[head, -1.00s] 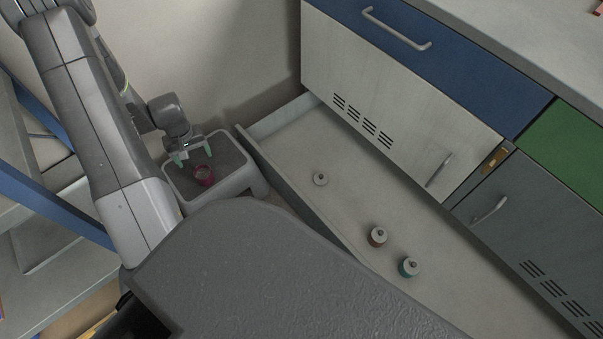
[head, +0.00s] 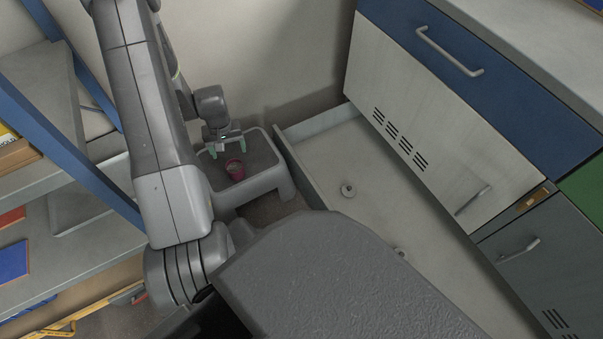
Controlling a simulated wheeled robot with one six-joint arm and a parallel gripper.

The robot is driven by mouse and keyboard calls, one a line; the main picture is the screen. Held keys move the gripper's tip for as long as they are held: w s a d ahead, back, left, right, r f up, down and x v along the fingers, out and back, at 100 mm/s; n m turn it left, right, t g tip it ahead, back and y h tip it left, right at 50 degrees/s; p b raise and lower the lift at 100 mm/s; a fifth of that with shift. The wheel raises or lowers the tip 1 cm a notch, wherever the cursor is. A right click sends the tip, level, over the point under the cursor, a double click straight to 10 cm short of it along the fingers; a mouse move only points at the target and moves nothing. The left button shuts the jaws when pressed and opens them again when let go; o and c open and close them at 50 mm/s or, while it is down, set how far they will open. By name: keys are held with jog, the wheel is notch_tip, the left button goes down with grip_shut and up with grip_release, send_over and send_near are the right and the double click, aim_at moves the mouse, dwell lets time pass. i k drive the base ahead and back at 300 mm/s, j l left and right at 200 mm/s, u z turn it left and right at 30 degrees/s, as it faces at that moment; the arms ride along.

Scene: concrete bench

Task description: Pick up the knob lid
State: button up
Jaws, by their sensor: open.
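The knob lid (head: 348,190) is a small pale grey disc with a knob on top. It lies on the floor of the open drawer (head: 330,155), towards its far end. My gripper (head: 227,149) is open and empty, its pale green fingertips apart. It hangs over the grey stool (head: 252,188), left of the drawer and well away from the lid.
Another knobbed top (head: 400,253) shows in the drawer, partly hidden by my own body. The cabinet (head: 415,110) borders the drawer on the right. A blue-framed shelf (head: 80,165) stands at left. The drawer floor around the lid is clear.

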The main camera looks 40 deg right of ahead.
aim_at(349, 190)
jog(key=z, duration=0.5)
jog(key=k+z, duration=0.15)
jog(key=z, duration=0.35)
jog(key=l+z, duration=0.1)
jog(key=z, duration=0.35)
jog(key=k, duration=0.05)
